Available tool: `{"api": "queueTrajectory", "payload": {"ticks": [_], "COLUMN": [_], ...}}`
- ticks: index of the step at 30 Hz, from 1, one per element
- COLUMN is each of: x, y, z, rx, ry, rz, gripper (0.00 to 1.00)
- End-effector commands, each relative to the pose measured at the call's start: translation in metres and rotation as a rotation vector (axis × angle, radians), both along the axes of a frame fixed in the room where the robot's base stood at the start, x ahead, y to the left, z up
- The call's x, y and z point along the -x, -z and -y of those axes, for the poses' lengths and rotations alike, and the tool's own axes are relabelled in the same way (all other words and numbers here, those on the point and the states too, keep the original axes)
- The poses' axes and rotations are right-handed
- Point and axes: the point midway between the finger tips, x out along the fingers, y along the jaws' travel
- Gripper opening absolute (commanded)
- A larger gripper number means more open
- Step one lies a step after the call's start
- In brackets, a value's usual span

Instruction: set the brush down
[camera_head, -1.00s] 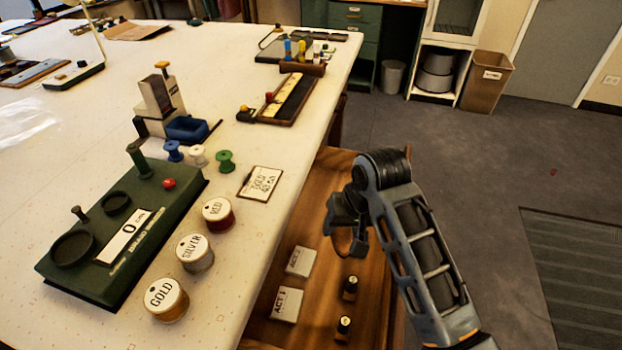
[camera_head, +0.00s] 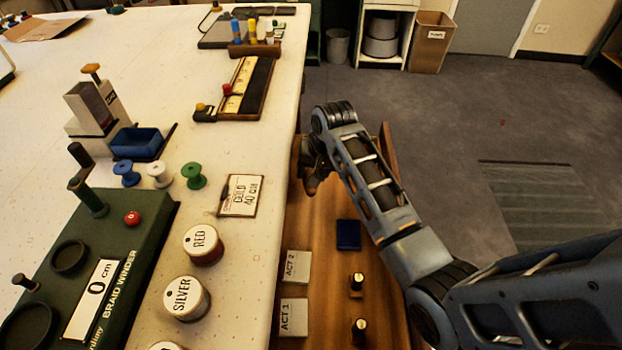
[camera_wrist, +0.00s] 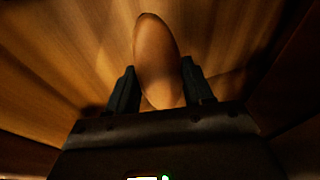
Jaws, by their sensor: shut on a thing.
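My gripper (camera_wrist: 160,84) is shut on the brush (camera_wrist: 157,50), whose smooth, oval wooden part shows between the two dark fingers in the wrist view. Its bristles are not visible there. In the head view my gripper (camera_head: 309,165) is at the far end of the wooden drawer or shelf (camera_head: 318,222), close beside the white table's edge. A small brown bit there may be the brush, mostly hidden by my arm. In the wrist view the wooden surface lies behind the brush; I cannot tell whether they touch.
On the wooden surface lie ACT 2 (camera_head: 297,267) and ACT 1 (camera_head: 293,317) cards, a dark blue block (camera_head: 348,235) and two small dark items with pale tops (camera_head: 357,281). The white table (camera_head: 235,150) to the left holds spools, a green braid winder (camera_head: 130,240) and a price card (camera_head: 240,195).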

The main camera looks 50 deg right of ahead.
Motion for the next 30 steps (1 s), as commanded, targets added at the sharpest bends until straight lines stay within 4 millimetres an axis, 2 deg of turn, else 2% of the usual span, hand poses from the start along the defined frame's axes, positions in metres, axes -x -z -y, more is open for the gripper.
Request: {"api": "queueTrajectory", "payload": {"ticks": [3, 7, 15, 28, 29, 30], "x": [-0.009, -0.012, -0.011, -0.012, -0.012, -0.012], "y": [0.007, 0.013, 0.046, 0.053, 0.052, 0.052], "z": [0.007, 0.009, 0.009, 0.009, 0.009, 0.009], "rx": [0.000, 0.000, -0.001, 0.000, 0.000, 0.000], "ry": [-0.001, -0.002, -0.001, -0.002, -0.002, -0.002], "rz": [0.000, -0.001, -0.001, 0.001, 0.001, 0.001], "gripper": [0.27, 0.27, 0.27, 0.27, 0.54, 0.58]}}
